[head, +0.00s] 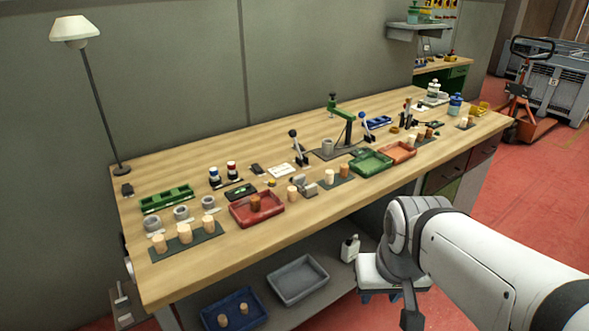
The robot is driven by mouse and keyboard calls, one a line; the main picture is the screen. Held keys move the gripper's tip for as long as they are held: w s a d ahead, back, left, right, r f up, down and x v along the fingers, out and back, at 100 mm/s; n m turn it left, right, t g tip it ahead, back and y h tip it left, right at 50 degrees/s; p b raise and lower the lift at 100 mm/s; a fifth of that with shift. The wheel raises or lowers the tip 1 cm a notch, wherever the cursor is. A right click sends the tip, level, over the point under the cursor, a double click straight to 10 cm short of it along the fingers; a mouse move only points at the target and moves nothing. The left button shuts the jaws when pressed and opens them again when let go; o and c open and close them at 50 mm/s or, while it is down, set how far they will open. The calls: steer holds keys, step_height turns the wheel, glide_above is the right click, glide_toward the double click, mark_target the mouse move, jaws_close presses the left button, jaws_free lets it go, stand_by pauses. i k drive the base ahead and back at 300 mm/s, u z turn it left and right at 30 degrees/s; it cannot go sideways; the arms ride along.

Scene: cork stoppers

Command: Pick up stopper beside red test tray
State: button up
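The red test tray (270,214) sits near the front edge of the long wooden workbench, left of the picture's middle, with a dark brown stopper (255,203) inside it. A light tan stopper (292,193) stands upright on the bench just right of the tray, apart from its wall. My white arm comes in from the lower right, in front of the bench. A dark piece (411,312) hanging at its end seems to be my gripper, low and well away from the stoppers. Its fingers cannot be made out.
Several pale stoppers stand on a dark mat (160,254) left of the tray. A grey metal fixture (306,186) is close right of the tan stopper, with another stopper mat (340,182) beyond. Green (371,166) and orange (398,154) trays lie farther right. A lower shelf holds blue and grey bins.

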mark_target(292, 190)
steer(key=u, duration=0.1)
steer(key=i, duration=0.9)
steer(key=z, duration=0.1)
